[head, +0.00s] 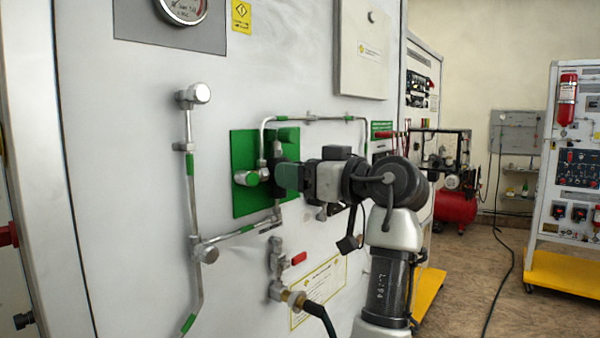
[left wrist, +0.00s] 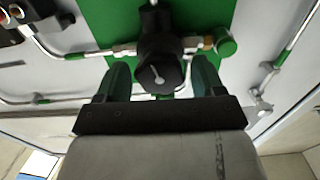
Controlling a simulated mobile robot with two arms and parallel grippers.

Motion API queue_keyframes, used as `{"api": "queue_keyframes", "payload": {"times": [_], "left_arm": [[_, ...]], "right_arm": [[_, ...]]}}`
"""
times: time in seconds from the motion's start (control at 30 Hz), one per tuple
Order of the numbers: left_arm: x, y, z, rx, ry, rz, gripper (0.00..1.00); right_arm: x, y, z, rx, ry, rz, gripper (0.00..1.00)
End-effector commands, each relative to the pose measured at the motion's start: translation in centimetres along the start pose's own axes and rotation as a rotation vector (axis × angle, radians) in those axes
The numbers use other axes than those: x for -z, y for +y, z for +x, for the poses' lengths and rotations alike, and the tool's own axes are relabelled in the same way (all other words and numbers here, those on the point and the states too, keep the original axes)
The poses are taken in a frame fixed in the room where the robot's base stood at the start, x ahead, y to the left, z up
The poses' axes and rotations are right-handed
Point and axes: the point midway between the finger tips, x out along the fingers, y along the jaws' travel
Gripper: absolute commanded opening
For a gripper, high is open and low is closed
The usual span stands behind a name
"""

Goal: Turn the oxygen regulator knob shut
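The oxygen regulator knob (left wrist: 159,77) is black and round, with a pale pointer line on its face. It shows in the middle of the left wrist view, in front of the dark regulator body (left wrist: 158,28) on a green plate (left wrist: 100,18). My left gripper (left wrist: 161,68) is open, with one dark green finger on each side of the knob and a small gap showing at each side. In the head view my left gripper (head: 284,176) is at the green plate (head: 243,150) and hides most of the knob. My right gripper is in neither view.
Metal pipes (head: 190,160) run over the white panel (head: 120,140). Below are a red-handled valve (head: 298,259) and a black hose (head: 322,318). A gauge (head: 184,8) is at the top.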

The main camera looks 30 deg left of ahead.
Motion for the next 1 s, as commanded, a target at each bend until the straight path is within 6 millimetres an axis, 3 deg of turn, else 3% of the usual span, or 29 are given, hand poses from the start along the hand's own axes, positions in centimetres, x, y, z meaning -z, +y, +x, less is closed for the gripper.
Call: {"api": "queue_keyframes", "payload": {"times": [0.03,0.3,0.67,1.0], "left_arm": [[0.0,0.0,0.0,0.000,0.000,0.000,0.60],[0.0,0.0,0.0,0.000,0.000,0.000,0.23],[-0.1,0.0,0.1,0.000,0.000,-0.073,0.24],[-0.2,-0.2,0.1,0.001,0.000,-0.338,0.24]], "right_arm": [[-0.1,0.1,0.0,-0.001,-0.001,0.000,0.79],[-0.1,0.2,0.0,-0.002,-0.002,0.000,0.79],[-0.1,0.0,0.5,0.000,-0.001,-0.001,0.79],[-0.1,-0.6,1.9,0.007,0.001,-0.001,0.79]]}}
